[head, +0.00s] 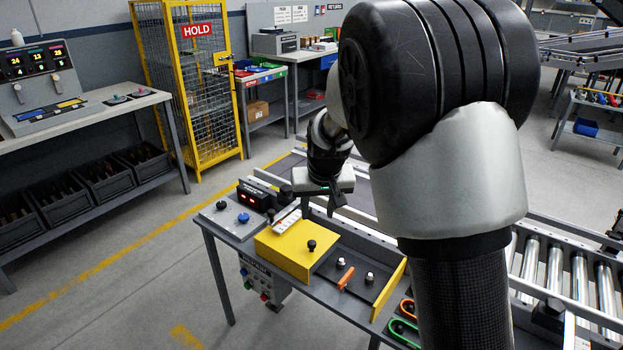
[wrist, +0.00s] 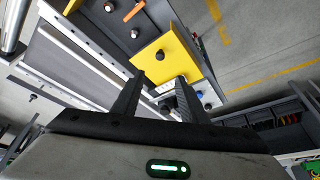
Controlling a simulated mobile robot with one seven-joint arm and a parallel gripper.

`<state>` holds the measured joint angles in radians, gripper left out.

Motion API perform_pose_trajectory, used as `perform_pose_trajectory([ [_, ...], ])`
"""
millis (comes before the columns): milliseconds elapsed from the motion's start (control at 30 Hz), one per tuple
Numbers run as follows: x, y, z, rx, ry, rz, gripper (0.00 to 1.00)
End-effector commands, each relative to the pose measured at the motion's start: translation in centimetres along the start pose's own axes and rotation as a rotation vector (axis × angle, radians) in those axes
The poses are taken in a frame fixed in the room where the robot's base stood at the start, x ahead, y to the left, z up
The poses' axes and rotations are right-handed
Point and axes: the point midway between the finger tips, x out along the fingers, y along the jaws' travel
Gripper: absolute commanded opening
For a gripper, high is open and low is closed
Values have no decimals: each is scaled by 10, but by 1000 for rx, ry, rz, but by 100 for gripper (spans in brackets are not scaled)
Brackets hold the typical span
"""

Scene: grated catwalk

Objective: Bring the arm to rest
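My gripper (head: 336,203) hangs in the air above the back edge of the workbench (head: 225,222), fingers pointing down. In the wrist view its two dark fingers (wrist: 157,92) stand apart with nothing held between them. My arm covers the right middle of the head view. Below and left of the gripper is a yellow panel (head: 283,252) with a black knob, also seen in the wrist view (wrist: 163,62). Beside it is a dark recess (head: 352,272) with an orange handle (head: 346,277) and small knobs.
A red-digit display box (head: 254,195) and a blue button (head: 243,218) sit on the bench's left end. A roller conveyor (head: 565,285) runs behind and right. A yellow mesh cage (head: 205,90) and a control desk (head: 75,110) stand farther off. Floor at left is clear.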

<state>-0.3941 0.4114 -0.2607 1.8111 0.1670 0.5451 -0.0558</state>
Motion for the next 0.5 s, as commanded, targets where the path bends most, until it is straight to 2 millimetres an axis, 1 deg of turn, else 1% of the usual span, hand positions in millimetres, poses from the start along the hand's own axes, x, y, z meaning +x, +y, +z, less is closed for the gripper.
perform_pose_trajectory([
  [33, -26, 5, -1, 12, 10, -8, 39],
  [67, -40, 8, 0, 20, 13, -13, 39],
  [100, -63, 12, 5, 30, 17, -22, 39],
  [167, -102, 19, 14, 45, 25, -35, 39],
  [200, -128, 25, 22, 54, 30, -42, 39],
  [267, -165, 31, 38, 65, 37, -50, 39],
  [300, -188, 35, 50, 70, 41, -53, 39],
  [367, -220, 40, 69, 77, 50, -52, 39],
  [400, -240, 43, 83, 79, 56, -50, 39],
  [467, -267, 48, 104, 82, 66, -41, 39],
  [500, -283, 50, 118, 83, 72, -33, 39],
])
